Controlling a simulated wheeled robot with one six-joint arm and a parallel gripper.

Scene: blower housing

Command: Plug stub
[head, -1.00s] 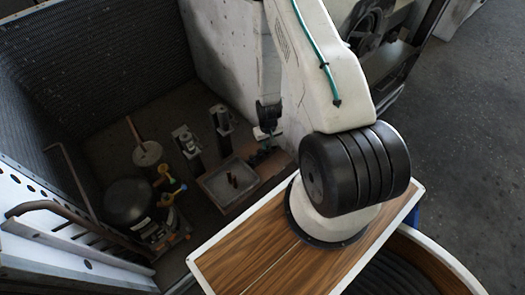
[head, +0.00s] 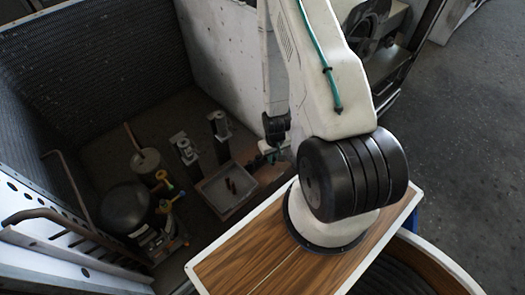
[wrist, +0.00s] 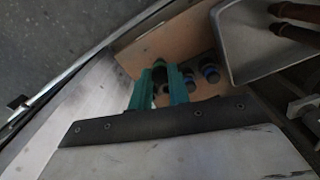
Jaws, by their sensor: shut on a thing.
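My gripper (wrist: 163,88), with green fingers, is shut on a small dark plug (wrist: 160,74) at a tan block (wrist: 172,42). More dark plugs with blue rings (wrist: 210,72) sit on the block, just right of the fingers. In the head view my gripper (head: 268,152) is small, behind my arm and beside the grey tray (head: 213,200). A thin copper stub (head: 131,136) rises from a pale round can (head: 146,160) at the left. I cannot tell whether the held plug still touches the block.
The tray holds brown upright pieces (head: 231,185). A black domed compressor (head: 126,207) with yellow-capped fittings stands at left. Grey metal posts (head: 185,148) stand between the can and tray. A bent copper pipe (head: 70,183) and a mesh wall (head: 95,60) bound the left side.

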